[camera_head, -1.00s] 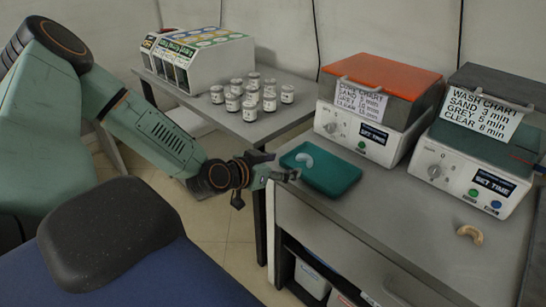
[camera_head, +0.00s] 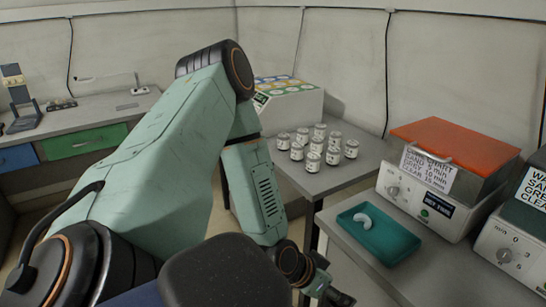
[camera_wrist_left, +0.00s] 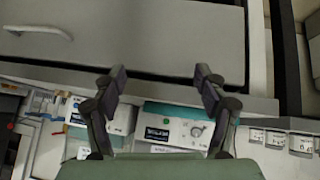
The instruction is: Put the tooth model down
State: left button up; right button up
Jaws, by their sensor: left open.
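A white crescent-shaped tooth model (camera_head: 363,220) lies in the teal tray (camera_head: 392,248) on the grey counter, towards the tray's far left part. My left gripper (camera_head: 338,297) is at the bottom of the head view, nearer to me than the tray and apart from it. In the left wrist view its two fingers (camera_wrist_left: 160,76) stand wide apart with nothing between them. My right gripper is in neither view.
An orange-lidded wash unit (camera_head: 430,205) stands behind the tray, with another unit (camera_head: 515,245) to its right. Several small jars (camera_head: 314,160) stand on the side table, before a white box (camera_head: 290,108). A bench with drawers (camera_head: 85,142) is at far left.

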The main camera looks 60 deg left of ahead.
pick_arm(q)
jog(key=s+d+f+g+y, duration=0.1)
jog(key=s+d+f+g, duration=0.2)
jog(key=s, duration=0.8)
jog(key=s+d+f+n+g+y, duration=0.1)
jog(key=s+d+f+g, duration=0.2)
jog(key=s, duration=0.8)
jog(key=shift+f+g+y, duration=0.3)
jog(key=shift+f+g, duration=0.6)
jog(key=shift+f, duration=0.05)
